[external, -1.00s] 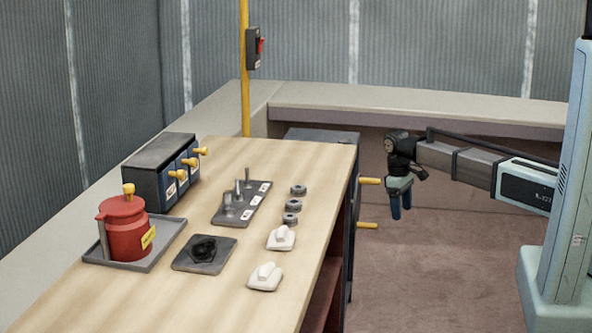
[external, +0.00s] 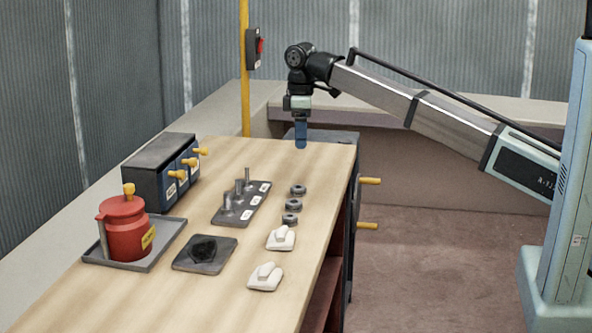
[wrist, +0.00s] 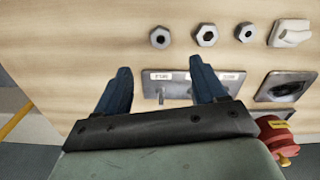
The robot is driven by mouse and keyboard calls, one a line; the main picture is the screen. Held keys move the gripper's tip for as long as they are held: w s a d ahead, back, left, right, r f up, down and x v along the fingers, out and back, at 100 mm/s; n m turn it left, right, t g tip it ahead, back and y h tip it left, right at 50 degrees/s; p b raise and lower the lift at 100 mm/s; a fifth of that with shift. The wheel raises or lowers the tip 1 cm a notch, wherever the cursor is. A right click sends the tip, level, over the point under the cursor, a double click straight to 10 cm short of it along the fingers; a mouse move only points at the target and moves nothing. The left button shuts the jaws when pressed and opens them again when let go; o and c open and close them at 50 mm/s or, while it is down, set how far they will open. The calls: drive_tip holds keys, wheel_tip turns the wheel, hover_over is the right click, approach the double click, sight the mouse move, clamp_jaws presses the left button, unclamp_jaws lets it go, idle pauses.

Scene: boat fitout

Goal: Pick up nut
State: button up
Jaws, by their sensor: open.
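Three dark grey nuts lie in a row on the wooden bench: a far nut (external: 298,190), a middle nut (external: 293,205) and a near nut (external: 290,219). In the wrist view they show as hexagons with holes, at the left (wrist: 160,37), middle (wrist: 206,35) and right (wrist: 244,32). My gripper (external: 301,146) is above the far end of the bench, pointing down. Its two blue fingers (wrist: 160,82) are apart with nothing between them. The nuts lie beyond the fingertips in the wrist view.
A grey plate (external: 241,204) with upright pegs stands left of the nuts. Two white pieces (external: 280,239) (external: 265,277) lie nearer the front. A dark pad (external: 204,254), a red pot (external: 126,228) on a tray and a switch box (external: 160,172) stand at the left.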

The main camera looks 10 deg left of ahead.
hover_over(297, 190)
drive_tip(key=w, duration=0.2)
drive_tip(key=f, duration=0.8)
drive_tip(key=shift+d, duration=0.3)
drive_tip(key=shift+a+f, duration=0.2)
drive_tip(key=shift+f, duration=1.25)
drive_tip(key=shift+a+f, duration=0.15)
drive_tip(key=shift+f, duration=1.25)
drive_tip(key=shift+s, duration=0.1)
drive_tip(key=shift+c, duration=0.4)
drive_tip(key=c, duration=1.1)
